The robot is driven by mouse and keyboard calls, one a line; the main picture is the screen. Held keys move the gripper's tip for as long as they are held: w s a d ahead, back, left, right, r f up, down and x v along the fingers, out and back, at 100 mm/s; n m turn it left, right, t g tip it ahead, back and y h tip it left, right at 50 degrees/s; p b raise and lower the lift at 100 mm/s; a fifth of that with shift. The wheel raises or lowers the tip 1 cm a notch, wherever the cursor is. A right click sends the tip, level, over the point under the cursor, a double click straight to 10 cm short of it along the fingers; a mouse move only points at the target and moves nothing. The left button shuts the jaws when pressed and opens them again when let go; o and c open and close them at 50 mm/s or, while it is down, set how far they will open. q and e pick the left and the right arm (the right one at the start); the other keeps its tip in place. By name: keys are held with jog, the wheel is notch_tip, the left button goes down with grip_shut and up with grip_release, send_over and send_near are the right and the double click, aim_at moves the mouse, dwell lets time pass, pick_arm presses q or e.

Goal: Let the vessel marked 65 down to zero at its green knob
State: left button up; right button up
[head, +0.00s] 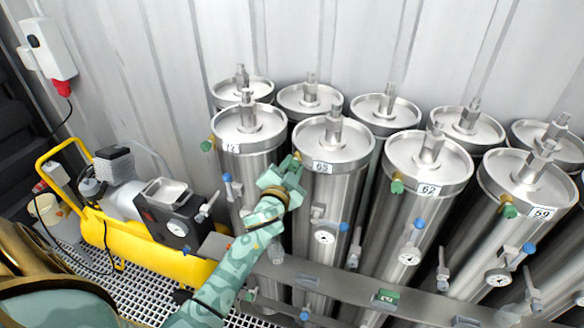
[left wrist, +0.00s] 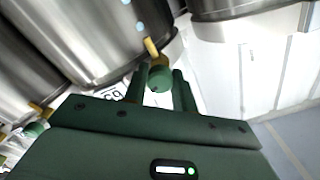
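The vessel marked 65 (head: 335,185) is an upright steel cylinder in the front row, with its label (head: 322,167) below the lid. Its round gauge (head: 325,237) is in view, but the needle is too small to read. My left gripper (head: 288,172) is at the upper left side of this vessel and hides most of its green knob in the head view. In the left wrist view, the green knob (left wrist: 160,80) on its brass stem sits between the two fingers (left wrist: 161,88), which appear to close on both its sides. My right gripper is not in view.
More vessels stand behind. A rail (head: 345,290) crosses their front. A yellow compressor (head: 150,250) stands at the left.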

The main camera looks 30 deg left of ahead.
pick_arm(q)
jog(key=shift+m, duration=1.5)
jog(key=m, duration=0.3)
jog(key=shift+m, duration=0.3)
jog(key=m, duration=0.6)
jog(key=m+p, duration=0.1)
jog(key=m, duration=0.4)
jog(key=shift+f+m+p, duration=0.1)
jog(key=shift+m+p, duration=0.4)
jog(key=shift+m, duration=1.4)
jog(key=o, duration=1)
